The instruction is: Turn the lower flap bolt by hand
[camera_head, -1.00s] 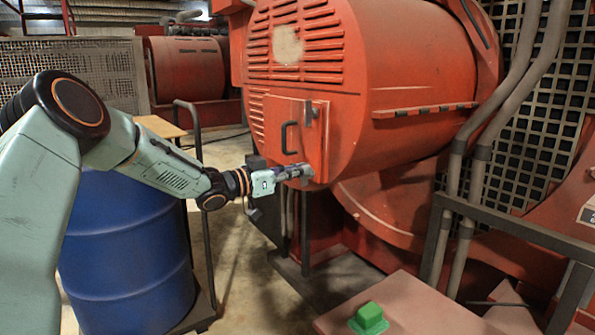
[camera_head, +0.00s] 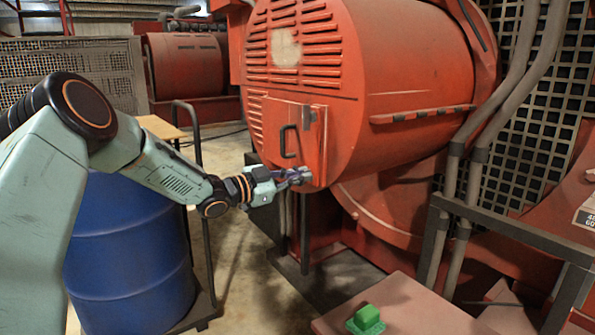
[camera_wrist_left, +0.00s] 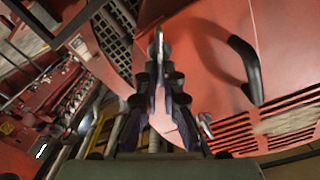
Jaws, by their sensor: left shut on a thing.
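The red flap (camera_head: 274,130) with a black handle (camera_head: 283,142) is on the end of the red engine housing. The lower flap bolt (camera_head: 305,173) is a small silver piece at the flap's lower right corner, mostly hidden by my fingers. My left gripper (camera_head: 300,175) is shut on it, reaching in from the left. In the left wrist view the fingers (camera_wrist_left: 158,75) close together at a silver end of the bolt (camera_wrist_left: 159,45). The upper bolt (camera_head: 310,115) sits right of the handle, clear of my gripper. My right gripper is not in view.
A blue barrel (camera_head: 130,250) stands below my left arm, beside a cart with a dark rail (camera_head: 207,230). A green block (camera_head: 366,318) lies on a pinkish surface (camera_head: 410,310) at the front. Grey pipes (camera_head: 480,150) and a metal railing (camera_head: 510,230) are on the right.

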